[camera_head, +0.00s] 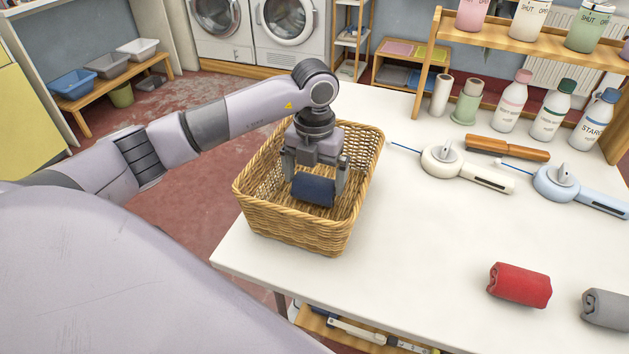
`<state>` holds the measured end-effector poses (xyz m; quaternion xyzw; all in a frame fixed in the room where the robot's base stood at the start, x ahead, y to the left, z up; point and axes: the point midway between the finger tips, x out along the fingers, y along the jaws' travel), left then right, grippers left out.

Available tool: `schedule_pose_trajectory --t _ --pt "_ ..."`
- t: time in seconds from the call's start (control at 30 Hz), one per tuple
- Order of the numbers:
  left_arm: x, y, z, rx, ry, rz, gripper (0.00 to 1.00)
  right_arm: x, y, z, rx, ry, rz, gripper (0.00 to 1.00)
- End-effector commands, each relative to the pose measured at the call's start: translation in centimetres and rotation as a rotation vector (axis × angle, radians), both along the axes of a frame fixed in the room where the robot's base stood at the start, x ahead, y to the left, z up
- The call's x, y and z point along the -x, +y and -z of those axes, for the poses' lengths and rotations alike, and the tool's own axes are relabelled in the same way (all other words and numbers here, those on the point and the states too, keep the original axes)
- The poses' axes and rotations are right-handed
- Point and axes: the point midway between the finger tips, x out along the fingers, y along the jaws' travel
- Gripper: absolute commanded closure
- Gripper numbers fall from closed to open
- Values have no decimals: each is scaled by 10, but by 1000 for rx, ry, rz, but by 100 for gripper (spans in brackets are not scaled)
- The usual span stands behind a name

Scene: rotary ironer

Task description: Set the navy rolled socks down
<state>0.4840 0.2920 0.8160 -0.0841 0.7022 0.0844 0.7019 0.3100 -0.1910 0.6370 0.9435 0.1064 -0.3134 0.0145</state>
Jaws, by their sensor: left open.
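The navy rolled socks (313,190) are inside the wicker basket (293,232), which stands at the left end of the white table. My left gripper (315,181) points down into the basket, with one finger on each side of the navy socks. Its jaws are open. I cannot tell whether the fingers still touch the socks, and the underside of the socks is hard to see. My right gripper is not in view.
Red rolled socks (520,285) and grey rolled socks (607,309) lie at the table's front right. A white tool (465,168), a blue tool (577,190) and a wooden brush (507,148) lie behind, before several bottles and a wooden shelf (510,37). The table's middle is clear.

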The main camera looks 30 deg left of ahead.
Motion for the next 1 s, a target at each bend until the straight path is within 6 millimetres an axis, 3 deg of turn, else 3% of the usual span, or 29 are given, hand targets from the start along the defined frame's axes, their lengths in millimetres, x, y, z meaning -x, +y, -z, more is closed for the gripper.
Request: schedule_pose_trajectory --t 0.2,0.4,0.6,1.0 --pt "-1 0 -52 0 -6 0 0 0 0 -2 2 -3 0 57" --pt "-1 0 -86 0 -5 1 0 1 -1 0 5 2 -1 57" --pt "0 0 -100 1 -1 1 0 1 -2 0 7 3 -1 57" --pt "0 0 -100 0 -1 1 0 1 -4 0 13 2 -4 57"
